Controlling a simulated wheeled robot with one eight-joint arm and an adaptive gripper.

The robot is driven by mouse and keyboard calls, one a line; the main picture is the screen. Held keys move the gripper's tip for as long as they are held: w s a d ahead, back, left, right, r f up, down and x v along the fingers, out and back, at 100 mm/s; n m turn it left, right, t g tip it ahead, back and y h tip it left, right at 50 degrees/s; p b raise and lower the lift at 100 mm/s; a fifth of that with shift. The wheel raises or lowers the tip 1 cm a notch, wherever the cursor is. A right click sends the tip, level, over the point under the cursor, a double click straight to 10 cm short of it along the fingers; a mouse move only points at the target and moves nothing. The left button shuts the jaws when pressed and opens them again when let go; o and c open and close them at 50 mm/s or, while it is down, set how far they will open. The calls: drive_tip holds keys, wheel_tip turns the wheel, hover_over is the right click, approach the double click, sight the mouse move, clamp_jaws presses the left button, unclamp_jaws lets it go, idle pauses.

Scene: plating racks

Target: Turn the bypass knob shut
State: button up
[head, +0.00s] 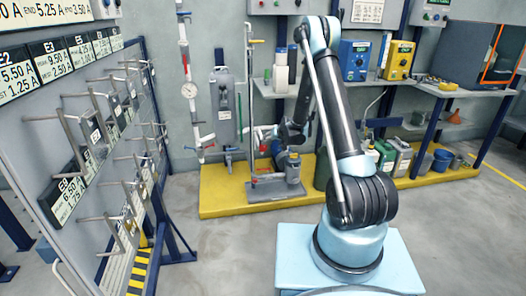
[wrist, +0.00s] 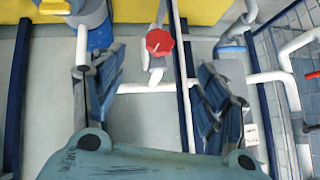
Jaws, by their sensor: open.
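A red faceted knob (wrist: 159,42) sits on a white pipe fitting in the wrist view, just beyond the space between my fingers. I take it to be the bypass knob; its turn position cannot be read. My gripper (wrist: 161,62) is open, with one blue-grey finger on each side of the knob's line and neither visibly touching it. In the head view my gripper (head: 268,139) is small and partly hidden, beside the upright pipe stand (head: 251,100). A little red shows beside it there, but I cannot tell whether this is the knob.
White pipes (wrist: 145,88) run across and along close to my fingers. In the head view, a pipe with a gauge (head: 189,90) stands left of the stand, on a yellow platform (head: 222,190). A rack with prongs (head: 95,150) fills the left. Grey floor (head: 225,250) is clear between.

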sight(264, 147)
drive_tip(key=x, duration=1.7)
drive_tip(key=shift+w+r, duration=0.15)
drive_tip(key=shift+r, duration=0.05)
drive_tip(key=c, duration=1.1)
